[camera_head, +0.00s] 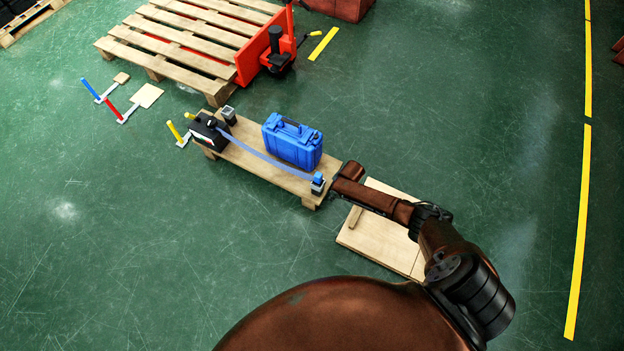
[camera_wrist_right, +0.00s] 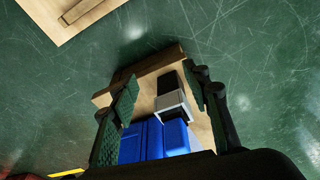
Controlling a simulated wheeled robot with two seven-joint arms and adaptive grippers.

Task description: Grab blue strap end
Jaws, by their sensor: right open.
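A blue strap (camera_head: 265,158) runs from a black box (camera_head: 207,131) along the front of a low wooden platform to a blue strap end (camera_head: 318,177) at a grey-and-black holder (camera_head: 317,188). My right arm comes in from the lower right, its hand just right of that end. In the right wrist view my right gripper (camera_wrist_right: 162,78) is open, its fingers either side of the holder (camera_wrist_right: 172,104). My left gripper is out of view.
A blue case (camera_head: 291,141) stands on the platform (camera_head: 262,170) behind the strap. A second holder (camera_head: 229,115) is at its far left. A wooden board (camera_head: 365,240) lies under my right arm. A pallet (camera_head: 190,45) and red jack (camera_head: 262,55) stand behind.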

